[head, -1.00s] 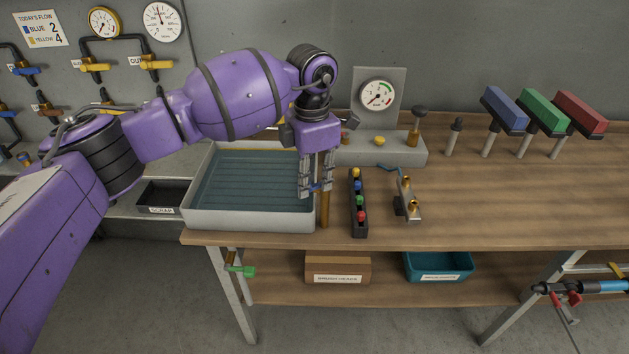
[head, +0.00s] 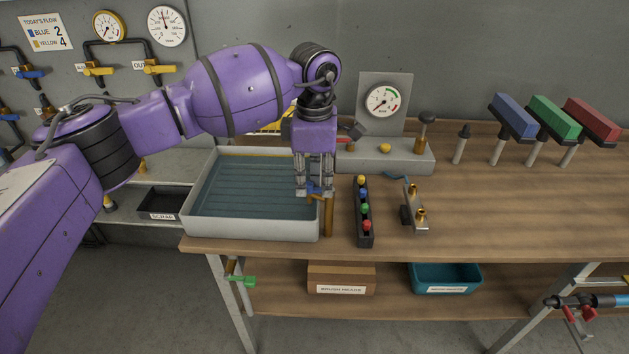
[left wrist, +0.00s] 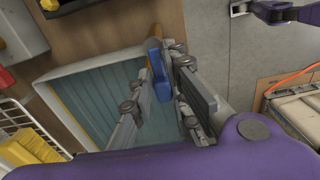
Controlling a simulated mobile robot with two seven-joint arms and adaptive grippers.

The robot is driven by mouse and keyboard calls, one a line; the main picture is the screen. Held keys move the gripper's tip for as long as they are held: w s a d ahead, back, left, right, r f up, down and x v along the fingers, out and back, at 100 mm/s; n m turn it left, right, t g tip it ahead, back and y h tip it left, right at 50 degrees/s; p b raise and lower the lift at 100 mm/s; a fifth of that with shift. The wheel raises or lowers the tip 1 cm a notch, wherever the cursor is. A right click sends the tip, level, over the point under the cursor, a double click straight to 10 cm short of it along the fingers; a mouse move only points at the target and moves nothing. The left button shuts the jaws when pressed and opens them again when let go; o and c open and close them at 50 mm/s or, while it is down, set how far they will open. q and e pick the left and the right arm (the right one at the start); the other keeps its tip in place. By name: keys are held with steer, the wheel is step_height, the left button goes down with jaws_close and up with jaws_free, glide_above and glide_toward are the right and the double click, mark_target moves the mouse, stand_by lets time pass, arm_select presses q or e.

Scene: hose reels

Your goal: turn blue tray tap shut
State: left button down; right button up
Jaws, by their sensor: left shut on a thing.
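The grey tray (head: 250,228) of water stands at the left front of the bench. A brass pipe (head: 328,218) rises upright beside its right wall, with the blue tap handle (head: 314,189) near its top. My left gripper (head: 314,186) points down over the tray's right edge and is shut on the blue handle. In the left wrist view the blue handle (left wrist: 158,66) lies between the finger pads of my left gripper (left wrist: 160,85). The fingers hide part of the tap, so its exact angle is unclear. My right gripper is not in view.
A black block with coloured knobs (head: 364,222) and a brass-fitted bracket (head: 413,212) stand right of the pipe. A gauge stand (head: 383,103) is behind. Blue, green and red blocks on posts (head: 562,118) stand back right. The bench's right front is clear.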

mark_target(315, 189)
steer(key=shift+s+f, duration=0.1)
arm_select(q)
steer(key=c, duration=1.7)
jaws_free()
steer(key=shift+s, duration=0.1)
steer(key=shift+c, duration=0.2)
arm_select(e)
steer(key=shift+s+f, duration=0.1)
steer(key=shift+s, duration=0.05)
arm_select(q)
step_height(315, 189, up, 12)
